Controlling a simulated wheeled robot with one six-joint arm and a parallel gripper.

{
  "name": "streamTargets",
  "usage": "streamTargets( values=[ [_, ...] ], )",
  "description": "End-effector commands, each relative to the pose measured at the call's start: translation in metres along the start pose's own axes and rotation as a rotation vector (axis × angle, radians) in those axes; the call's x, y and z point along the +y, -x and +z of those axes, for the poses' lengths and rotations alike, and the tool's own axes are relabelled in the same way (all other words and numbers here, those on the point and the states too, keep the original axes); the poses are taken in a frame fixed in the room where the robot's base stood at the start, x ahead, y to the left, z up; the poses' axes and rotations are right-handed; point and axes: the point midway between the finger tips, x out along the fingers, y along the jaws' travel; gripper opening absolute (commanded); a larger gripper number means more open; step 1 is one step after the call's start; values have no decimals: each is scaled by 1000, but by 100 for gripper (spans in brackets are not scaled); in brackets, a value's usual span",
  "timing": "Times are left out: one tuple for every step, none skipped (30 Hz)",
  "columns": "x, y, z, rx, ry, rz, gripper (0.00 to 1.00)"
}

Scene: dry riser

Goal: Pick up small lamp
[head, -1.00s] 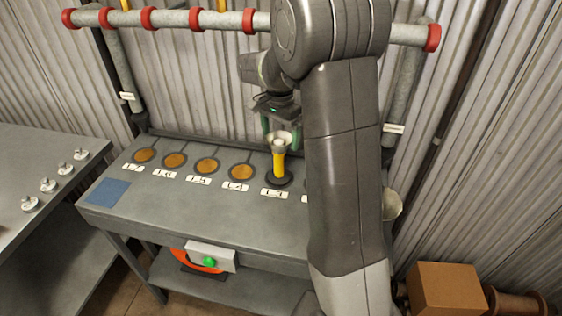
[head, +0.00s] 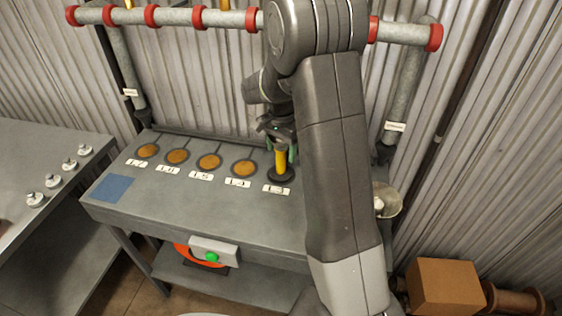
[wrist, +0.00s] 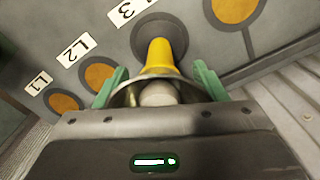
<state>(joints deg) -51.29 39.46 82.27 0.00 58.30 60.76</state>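The small lamp has a yellow stem (head: 281,163) standing upright on a round dark base on the grey bench (head: 160,207). In the wrist view its yellow stem (wrist: 160,56) points away from me, with a pale bulb (wrist: 158,94) in a metallic bowl-shaped reflector nearest my gripper. My gripper (head: 280,150) is over the lamp's top and hides most of its head in the head view. Its green fingers are apart, one on each side of the reflector, in the wrist view (wrist: 160,84). I cannot tell whether either finger touches the lamp.
Several amber discs (head: 210,162) with labels lie in a row left of the lamp. Red-ringed pipes (head: 175,17) run behind the bench. A pale bowl (head: 385,200) is partly hidden behind my arm at right. A side table (head: 50,150) with small fittings stands at left.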

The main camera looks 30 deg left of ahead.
Motion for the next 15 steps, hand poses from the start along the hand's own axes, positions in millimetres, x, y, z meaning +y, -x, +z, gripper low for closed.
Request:
streamTargets(
  values=[
    [0,0,0,0,0,-1,28],
    [0,0,0,0,0,-1,23],
    [0,0,0,0,0,-1,15],
    [0,0,0,0,0,-1,9],
    [0,0,0,0,0,-1,3],
    [0,0,0,0,0,-1,0],
    [-1,2,0,2,0,-2,0],
    [-1,2,0,2,0,-2,0],
    [-1,2,0,2,0,-2,0],
    [-1,2,0,2,0,-2,0],
    [-1,2,0,2,0,-2,0],
    [-1,2,0,2,0,-2,0],
    [-1,2,0,2,0,-2,0],
    [0,2,0,2,0,-3,0],
    [0,2,0,2,0,-3,0]
  ],
)
